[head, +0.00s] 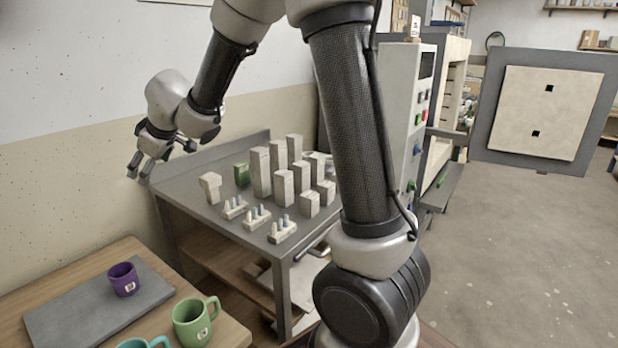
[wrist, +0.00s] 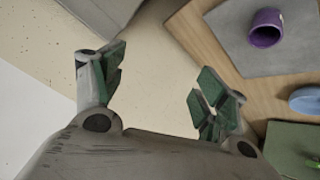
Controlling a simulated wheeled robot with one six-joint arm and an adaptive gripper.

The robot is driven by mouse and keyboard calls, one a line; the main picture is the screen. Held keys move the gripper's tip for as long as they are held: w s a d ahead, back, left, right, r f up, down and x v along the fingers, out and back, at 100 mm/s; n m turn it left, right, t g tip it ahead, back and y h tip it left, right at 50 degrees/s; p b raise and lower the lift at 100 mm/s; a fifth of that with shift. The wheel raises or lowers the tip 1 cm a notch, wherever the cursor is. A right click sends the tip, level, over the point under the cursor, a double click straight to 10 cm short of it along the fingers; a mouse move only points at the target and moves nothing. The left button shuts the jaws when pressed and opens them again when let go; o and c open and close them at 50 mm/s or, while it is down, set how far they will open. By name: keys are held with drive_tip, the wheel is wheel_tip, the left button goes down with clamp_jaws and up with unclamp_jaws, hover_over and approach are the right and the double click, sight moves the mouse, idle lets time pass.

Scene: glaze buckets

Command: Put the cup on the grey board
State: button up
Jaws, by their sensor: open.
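A purple cup (head: 123,279) stands upright on the grey board (head: 60,312), toward the board's far right part, in the head view. The wrist view also shows the purple cup (wrist: 266,28) on the grey board (wrist: 236,52) at upper right. A green mug (head: 194,322) stands on the wooden table right of the board, and a teal mug (head: 143,343) is cut off by the bottom edge. My gripper (head: 148,160) is open and empty, raised near the wall, apart from the cups. Its spread fingers (wrist: 160,84) hold nothing in the wrist view.
The wooden table (head: 222,331) bears the board and mugs. Behind it, a grey metal workbench (head: 178,190) holds several pale blocks, a green item (head: 242,174) and small pegged stands (head: 282,230). A kiln with an open door (head: 538,112) stands at right, with clear floor in front.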

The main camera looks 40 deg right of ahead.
drive_tip(key=s+d+r+m+t+h, duration=0.1)
drive_tip(key=d+r+m+t+h, duration=0.1)
drive_tip(key=d+r, duration=0.6)
drive_tip(key=s+d+r+m+g+h, duration=0.1)
drive_tip(key=s+d+r+m+h, duration=0.1)
drive_tip(key=s+d, duration=0.45)
drive_tip(key=s+d+r+m+h, duration=0.2)
drive_tip(key=s+d+m, duration=0.15)
drive_tip(key=d, duration=0.55)
drive_tip(key=s+f+g+y, duration=0.1)
drive_tip(key=s+f, duration=0.3)
drive_tip(key=s, duration=0.9)
drive_tip(key=s+f+m+g+y, duration=0.1)
drive_tip(key=s+f+g+y, duration=0.1)
drive_tip(key=s, duration=1.1)
wheel_tip(320, 180, down, 2)
drive_tip(key=shift+f+g, duration=0.25)
drive_tip(key=shift+g, duration=0.65)
